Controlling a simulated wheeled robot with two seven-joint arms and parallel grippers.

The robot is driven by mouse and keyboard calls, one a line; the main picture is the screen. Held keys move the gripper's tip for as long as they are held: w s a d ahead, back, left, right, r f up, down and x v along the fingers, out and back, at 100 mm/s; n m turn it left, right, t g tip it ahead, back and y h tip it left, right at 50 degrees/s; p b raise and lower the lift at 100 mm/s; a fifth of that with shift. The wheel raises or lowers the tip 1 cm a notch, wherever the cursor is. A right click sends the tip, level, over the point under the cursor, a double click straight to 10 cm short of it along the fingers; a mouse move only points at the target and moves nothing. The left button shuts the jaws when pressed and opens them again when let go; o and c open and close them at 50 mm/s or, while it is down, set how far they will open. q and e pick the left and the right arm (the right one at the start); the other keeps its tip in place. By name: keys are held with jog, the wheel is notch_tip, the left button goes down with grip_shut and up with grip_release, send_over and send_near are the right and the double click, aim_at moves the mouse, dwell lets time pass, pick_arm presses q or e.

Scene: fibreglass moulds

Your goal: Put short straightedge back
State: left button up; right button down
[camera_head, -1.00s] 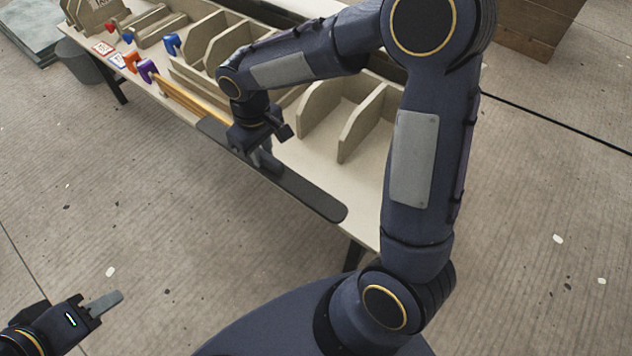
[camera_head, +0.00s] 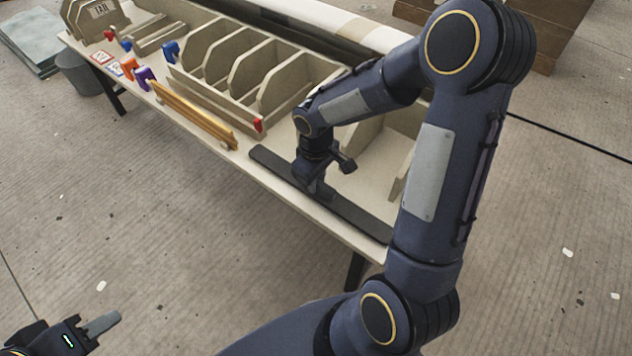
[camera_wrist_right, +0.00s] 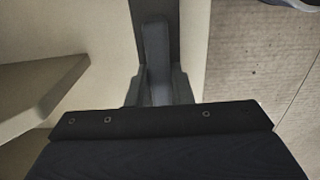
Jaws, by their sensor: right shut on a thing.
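A long dark flat bar, the short straightedge (camera_head: 272,163), lies along the front edge of the worktable, on it or just above it; I cannot tell which. My right gripper (camera_head: 318,189) points down and is shut on it near its middle. In the right wrist view, the dark straightedge (camera_wrist_right: 192,45) runs away from the gripper, between the pale tabletop and the floor. My left gripper (camera_head: 102,325) is low at the left, over the floor and away from the table. Its fingers overlap in view, so its opening is unclear.
A wooden divider rack (camera_head: 216,92) stands behind the straightedge. Yellow-brown bars (camera_head: 195,115), a purple clamp (camera_head: 145,78), an orange clamp (camera_head: 128,68) and a blue clamp (camera_head: 170,52) are to its left. A grey bin (camera_head: 80,72) stands on the floor beyond the table's left end.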

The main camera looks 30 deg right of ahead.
jog(key=shift+f, duration=0.1)
jog(key=shift+f, duration=0.15)
jog(key=c, duration=1.3)
grip_release()
